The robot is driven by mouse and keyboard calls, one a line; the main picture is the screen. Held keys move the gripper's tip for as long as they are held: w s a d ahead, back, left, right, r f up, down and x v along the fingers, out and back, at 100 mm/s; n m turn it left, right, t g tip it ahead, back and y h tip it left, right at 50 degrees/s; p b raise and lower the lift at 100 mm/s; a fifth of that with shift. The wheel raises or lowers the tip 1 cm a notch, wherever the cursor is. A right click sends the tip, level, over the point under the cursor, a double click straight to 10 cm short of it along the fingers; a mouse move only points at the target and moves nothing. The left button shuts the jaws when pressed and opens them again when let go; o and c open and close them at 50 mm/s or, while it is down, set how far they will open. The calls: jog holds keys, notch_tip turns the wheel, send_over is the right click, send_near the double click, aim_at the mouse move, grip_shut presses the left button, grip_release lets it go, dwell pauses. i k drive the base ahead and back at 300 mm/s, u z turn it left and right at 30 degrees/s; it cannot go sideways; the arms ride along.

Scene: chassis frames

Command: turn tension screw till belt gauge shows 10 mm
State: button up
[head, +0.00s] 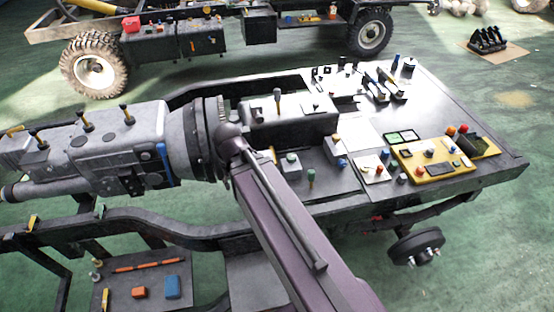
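I cannot pick out the tension screw or the belt gauge for certain among the many small parts on the chassis frame. Several small knobs, screws and blocks stand on the grey deck (465,110) at the right. A yellow plate (437,170) with knobs and a small dark panel lies near the deck's right front. A green-framed panel (402,137) lies just behind it. My purple arm crosses the middle of the head view, with a rounded joint in front of the grey engine-like housing (140,150). My gripper cannot be made out.
A grey flange ring (205,130) ends the housing beside my arm. A lower plate (140,285) with orange and blue blocks is at the bottom left. A second wheeled chassis (215,45) stands behind.

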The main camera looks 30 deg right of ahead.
aim_at(292, 158)
jog(key=u, duration=0.3)
jog(key=k, duration=0.85)
jog(key=z, duration=0.9)
jog(key=i, duration=0.5)
jog(key=u, duration=0.1)
